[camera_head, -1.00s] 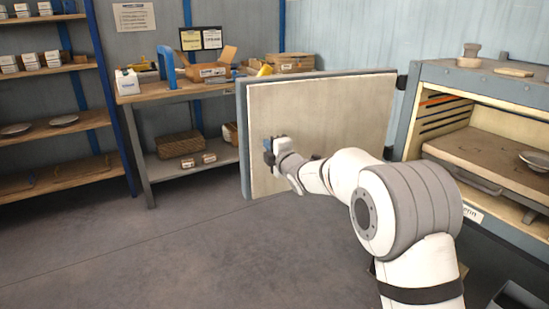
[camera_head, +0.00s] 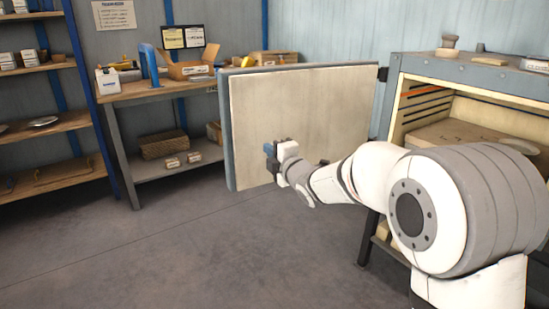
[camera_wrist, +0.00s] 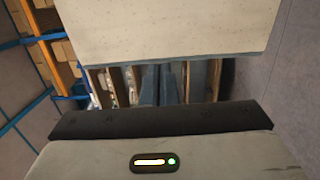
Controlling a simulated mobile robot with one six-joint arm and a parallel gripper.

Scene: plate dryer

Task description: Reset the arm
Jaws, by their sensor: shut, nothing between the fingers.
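My arm reaches out from the lower right, and my gripper (camera_head: 271,153) is in front of the inner face of the dryer's open door (camera_head: 315,110). The gripper's blue fingers (camera_wrist: 159,84) are shut with nothing between them. In the wrist view the pale door panel (camera_wrist: 165,28) fills the upper middle, and its edge lies close to the fingertips. I cannot tell whether the fingers touch the door. My own arm hides part of the dryer.
The plate dryer (camera_head: 460,70) stands open at the right. A workbench (camera_head: 155,90) with boxes is at the back left, beside a shelf rack (camera_head: 75,65). The grey floor (camera_head: 180,250) at the left front is clear.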

